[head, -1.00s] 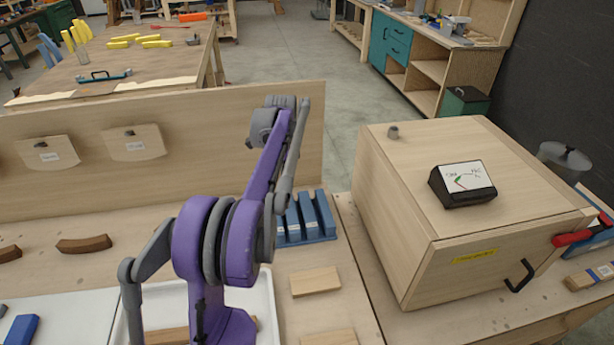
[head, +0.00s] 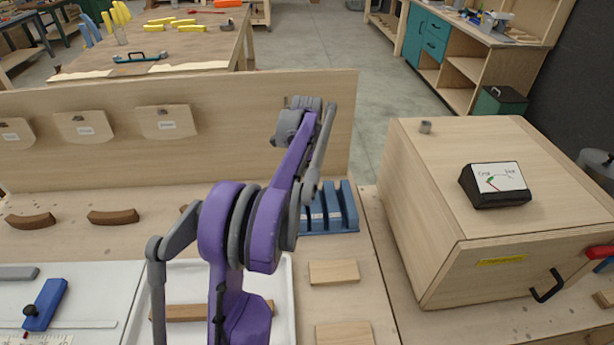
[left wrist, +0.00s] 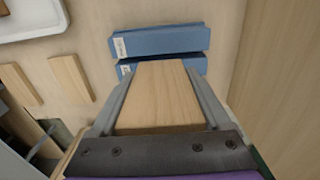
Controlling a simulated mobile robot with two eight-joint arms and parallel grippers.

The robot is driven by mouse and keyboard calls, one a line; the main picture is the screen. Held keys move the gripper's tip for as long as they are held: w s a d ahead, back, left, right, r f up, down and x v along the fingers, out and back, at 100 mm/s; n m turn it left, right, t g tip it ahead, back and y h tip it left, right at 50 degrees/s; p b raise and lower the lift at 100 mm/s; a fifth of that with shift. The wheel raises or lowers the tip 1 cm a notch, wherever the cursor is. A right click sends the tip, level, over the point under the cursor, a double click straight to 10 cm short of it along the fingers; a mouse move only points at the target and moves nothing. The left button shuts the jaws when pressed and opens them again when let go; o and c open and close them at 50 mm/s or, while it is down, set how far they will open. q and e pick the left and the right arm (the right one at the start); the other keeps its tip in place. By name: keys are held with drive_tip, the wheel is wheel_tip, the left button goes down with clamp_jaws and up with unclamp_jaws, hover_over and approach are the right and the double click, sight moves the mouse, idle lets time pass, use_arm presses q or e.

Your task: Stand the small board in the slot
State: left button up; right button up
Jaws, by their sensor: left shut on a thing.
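A small light-wood board (left wrist: 162,95) is clamped between the two grey fingers of my left gripper (left wrist: 160,72) in the left wrist view. The blue slotted rack (left wrist: 160,41) lies beyond the board's far end, which overlaps the rack's nearer rail in that view. I cannot tell whether they touch. In the head view the blue rack (head: 346,207) stands on the bench, its left part hidden behind my purple left arm. The left fingers and held board cannot be made out there. My right gripper is not in view.
Two loose wooden boards (head: 333,272) (head: 343,334) lie in front of the rack. A white tray (head: 283,300) holding a wooden strip is left of them. A large wooden box (head: 440,210) stands at right. An upright back panel (head: 230,115) is behind the rack.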

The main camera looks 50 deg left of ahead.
use_arm(q)
drive_tip(key=shift+f+b, duration=0.9)
drive_tip(key=shift+f, duration=1.3)
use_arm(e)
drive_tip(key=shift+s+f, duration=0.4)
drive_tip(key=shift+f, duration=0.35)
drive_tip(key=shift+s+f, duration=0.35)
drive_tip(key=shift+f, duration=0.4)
use_arm(q)
drive_tip(key=shift+f+b, duration=0.45)
drive_tip(key=shift+f, duration=0.5)
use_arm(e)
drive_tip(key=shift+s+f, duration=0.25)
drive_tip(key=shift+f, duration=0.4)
use_arm(q)
drive_tip(key=shift+d+f, duration=0.1)
drive_tip(key=shift+f, duration=0.25)
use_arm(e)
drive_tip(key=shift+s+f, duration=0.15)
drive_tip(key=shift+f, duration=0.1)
